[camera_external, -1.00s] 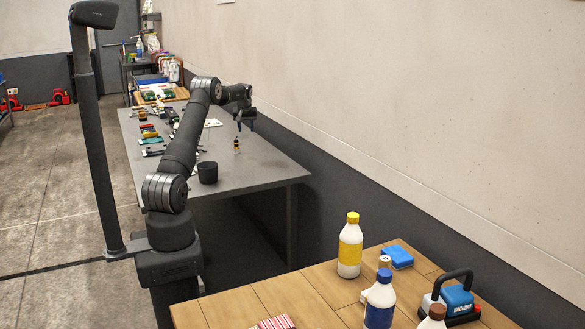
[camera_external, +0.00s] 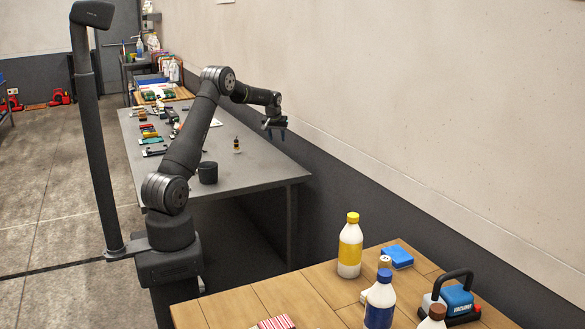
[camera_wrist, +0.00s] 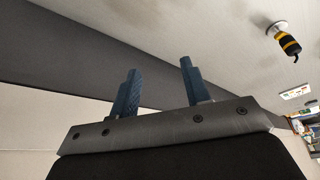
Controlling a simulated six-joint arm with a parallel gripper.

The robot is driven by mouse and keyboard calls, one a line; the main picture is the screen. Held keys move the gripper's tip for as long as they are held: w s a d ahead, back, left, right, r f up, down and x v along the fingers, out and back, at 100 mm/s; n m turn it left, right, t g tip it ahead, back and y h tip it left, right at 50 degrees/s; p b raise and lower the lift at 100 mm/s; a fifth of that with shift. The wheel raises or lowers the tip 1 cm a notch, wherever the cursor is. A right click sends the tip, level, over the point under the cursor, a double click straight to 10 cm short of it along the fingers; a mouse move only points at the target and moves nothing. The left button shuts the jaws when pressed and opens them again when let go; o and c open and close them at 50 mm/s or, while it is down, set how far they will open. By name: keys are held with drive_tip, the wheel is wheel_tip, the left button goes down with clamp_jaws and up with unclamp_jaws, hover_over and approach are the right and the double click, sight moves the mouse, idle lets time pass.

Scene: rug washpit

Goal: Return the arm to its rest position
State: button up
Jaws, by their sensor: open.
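My gripper (camera_external: 276,130) is raised in the air near the wall, above and to the right of the grey table in the external view. It is open and empty. In the wrist view its two blue fingers (camera_wrist: 160,85) stand apart with nothing between them. A small bottle with a dark top and a yellow band (camera_external: 237,145) stands upright on the grey table (camera_external: 255,165), apart from my gripper. It also shows at the upper right of the wrist view (camera_wrist: 287,43).
A black cup (camera_external: 208,172) stands near the table's front edge. Several small tools and items (camera_external: 148,133) lie along its left side. A wooden table (camera_external: 270,305) in front holds a yellow-capped bottle (camera_external: 350,247), other bottles and a blue-and-black tool (camera_external: 456,298). The wall (camera_external: 420,120) is at the right.

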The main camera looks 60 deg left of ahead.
drive_tip(key=w+d+f+m, duration=0.1)
drive_tip(key=w+d+f, duration=0.1)
drive_tip(key=d, duration=0.4)
drive_tip(key=w+d+f+m, duration=0.1)
drive_tip(key=w+d+m, duration=0.1)
drive_tip(key=d, duration=0.5)
drive_tip(key=s+d+f+m+h, duration=0.1)
drive_tip(key=s+d+f+m, duration=0.1)
drive_tip(key=d, duration=0.9)
drive_tip(key=s+d+f+m+t+h, duration=0.1)
drive_tip(key=s+d+f+m, duration=0.1)
drive_tip(key=d, duration=0.9)
drive_tip(key=s+d+f+m+h, duration=0.1)
drive_tip(key=s+d+f+m, duration=0.2)
drive_tip(key=d, duration=0.8)
drive_tip(key=shift+s+f+t, duration=0.3)
drive_tip(key=shift+f+t, duration=0.1)
drive_tip(key=shift+f, duration=0.1)
